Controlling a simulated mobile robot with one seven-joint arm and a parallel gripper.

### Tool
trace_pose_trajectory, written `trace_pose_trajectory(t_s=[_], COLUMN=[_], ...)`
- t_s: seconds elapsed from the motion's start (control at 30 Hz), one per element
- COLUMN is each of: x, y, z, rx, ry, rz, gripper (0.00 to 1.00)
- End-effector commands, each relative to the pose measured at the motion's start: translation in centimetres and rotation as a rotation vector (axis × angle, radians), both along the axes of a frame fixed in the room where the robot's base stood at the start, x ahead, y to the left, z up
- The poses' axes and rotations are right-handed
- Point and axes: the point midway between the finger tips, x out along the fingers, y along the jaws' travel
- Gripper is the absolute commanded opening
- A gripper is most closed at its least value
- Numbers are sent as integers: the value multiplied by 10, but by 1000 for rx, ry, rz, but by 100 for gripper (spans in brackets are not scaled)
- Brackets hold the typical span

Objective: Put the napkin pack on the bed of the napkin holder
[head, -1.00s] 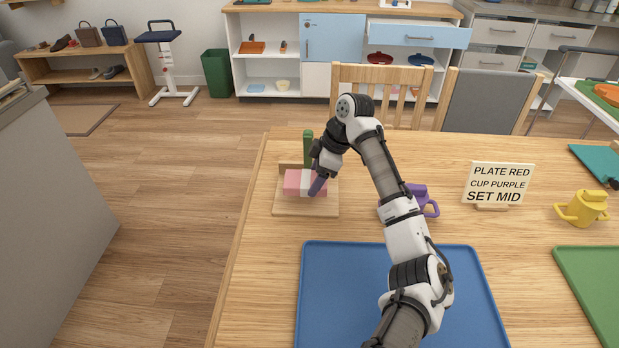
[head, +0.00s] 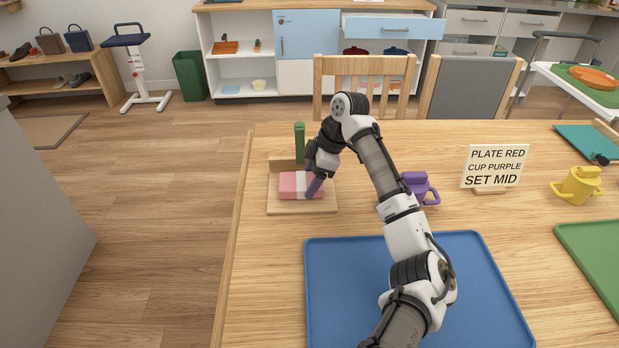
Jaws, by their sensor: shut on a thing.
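The napkin pack (head: 292,185) is a pink block with a white band, at the left of the table. It is on or just above the wooden bed of the napkin holder (head: 300,208); I cannot tell if it touches. The holder has a low back wall and an upright green post (head: 299,143) behind the pack. My gripper (head: 314,187) is at the pack's right part, shut on it. The gripper's purple finger covers part of the pack's right end, and the far finger is hidden.
A blue tray (head: 325,290) lies in front, under my arm. A purple cup (head: 421,188) stands just right of my arm. A sign (head: 494,167), a yellow cup (head: 577,186) and a green tray (head: 600,260) are further right. The table's left edge is close to the holder.

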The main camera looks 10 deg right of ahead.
Motion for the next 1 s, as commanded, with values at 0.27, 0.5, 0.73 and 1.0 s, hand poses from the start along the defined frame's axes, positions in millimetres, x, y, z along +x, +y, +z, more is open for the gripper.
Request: trace_pose_trajectory(t_s=[0.27, 0.5, 0.73, 1.0], x=[0, 0, 0, -4], y=[0, 0, -3, -23], z=[-3, -3, 7, 57], rx=[0, 0, 0, -2], ry=[0, 0, -2, -3], rz=[0, 0, -1, -1], gripper=[81, 88, 88, 88])
